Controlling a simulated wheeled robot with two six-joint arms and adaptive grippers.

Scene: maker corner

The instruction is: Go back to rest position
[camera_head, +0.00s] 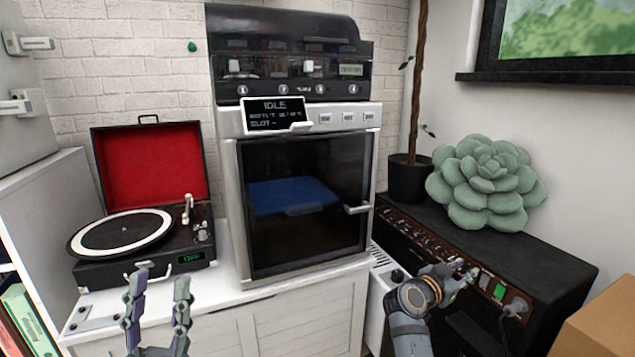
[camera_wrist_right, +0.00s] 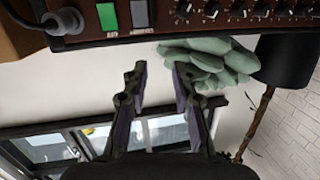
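My left gripper (camera_head: 159,285) shows at the lower left of the head view, its two fingers pointing up and spread apart with nothing between them. It is in front of the white cabinet, below the record player. My right gripper (camera_head: 464,272) is at the front of the black amplifier, near its control panel. In the right wrist view the right gripper's fingers (camera_wrist_right: 160,72) are apart and empty, with a pale wall between them. In the head view its fingertips are small, and whether they touch the panel cannot be told.
A record player (camera_head: 145,268) with a red lid and a 3D printer (camera_head: 230,200) reading IDLE stand on the white cabinet (camera_head: 235,330). The amplifier (camera_head: 540,262) carries a green succulent cushion (camera_head: 485,185) and a potted plant (camera_head: 408,182). A cardboard box (camera_head: 600,320) is at lower right.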

